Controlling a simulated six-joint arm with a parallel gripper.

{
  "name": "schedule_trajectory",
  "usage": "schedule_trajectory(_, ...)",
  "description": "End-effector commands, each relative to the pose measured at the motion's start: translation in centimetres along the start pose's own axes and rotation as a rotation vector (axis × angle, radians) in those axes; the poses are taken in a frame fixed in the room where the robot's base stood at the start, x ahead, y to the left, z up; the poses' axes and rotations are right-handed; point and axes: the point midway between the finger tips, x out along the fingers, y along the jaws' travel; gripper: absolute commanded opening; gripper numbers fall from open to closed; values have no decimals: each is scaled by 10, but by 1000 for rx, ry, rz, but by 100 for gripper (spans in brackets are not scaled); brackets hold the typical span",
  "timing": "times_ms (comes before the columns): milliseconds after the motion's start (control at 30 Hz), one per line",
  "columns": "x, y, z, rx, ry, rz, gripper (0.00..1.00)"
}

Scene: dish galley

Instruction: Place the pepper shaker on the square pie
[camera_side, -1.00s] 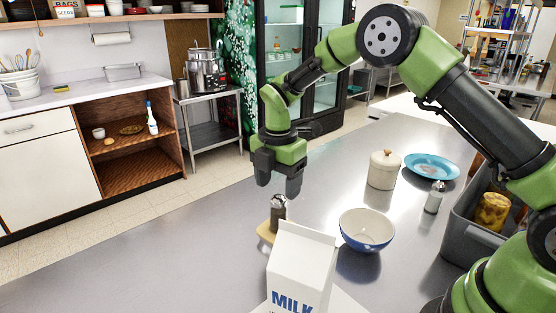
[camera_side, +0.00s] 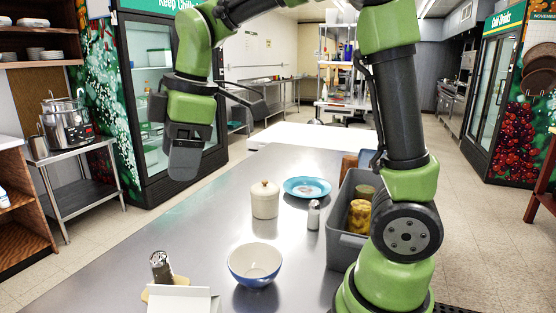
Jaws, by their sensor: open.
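The pepper shaker (camera_side: 160,266), with dark contents and a metal top, stands at the near left of the grey counter. A tan, flat piece (camera_side: 146,294), which looks like the square pie, shows at its base. The shaker appears to rest on it; the milk carton hides part of the contact. It leans slightly in the picture, and I cannot tell whether it is truly tilted. My gripper (camera_side: 184,172) is open and empty, well above and apart from the shaker. Its fingers overlap from this angle.
The white milk carton (camera_side: 183,300) stands in front of the shaker. A blue-white bowl (camera_side: 255,266), lidded cream jar (camera_side: 265,201), second shaker (camera_side: 313,215) and blue plate (camera_side: 307,187) are to the right. A grey bin (camera_side: 341,246) holds jars.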

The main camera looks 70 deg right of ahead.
Motion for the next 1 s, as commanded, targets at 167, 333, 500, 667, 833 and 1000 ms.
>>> schedule_trajectory(167, -44, -48, 36, 493, 153, 63, 65)
schedule_trajectory(333, -55, -89, 68, 904, 295, 61, 65)
schedule_trajectory(500, -52, -112, 86, 1154, 384, 32, 65)
schedule_trajectory(667, -50, -118, 91, 1227, 408, 20, 65)
schedule_trajectory(833, -50, -118, 91, 1229, 407, 19, 65)
schedule_trajectory(1000, -50, -118, 91, 1227, 406, 20, 65)
